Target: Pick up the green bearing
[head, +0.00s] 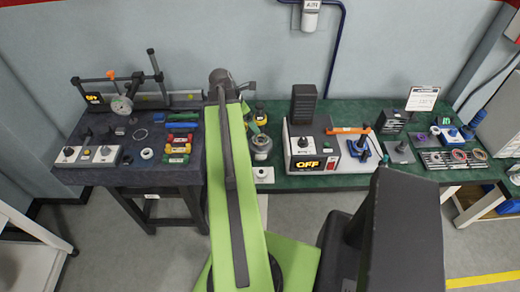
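I cannot single out a green bearing with certainty. A small greenish ring (479,153) lies on the right end of the green-topped bench, beside a pink ring (459,155). It is too small to tell whether it is a bearing. My green arm reaches up the middle of the view, in front of the gap between the tables. No gripper fingers can be made out.
The dark left table (130,175) carries a dial gauge stand (121,104) and white-based switches. The green bench (345,183) holds a tester marked OFF (308,164) and a blue clamp (357,149). A white cart (38,235) stands front left. Grey floor is free before the benches.

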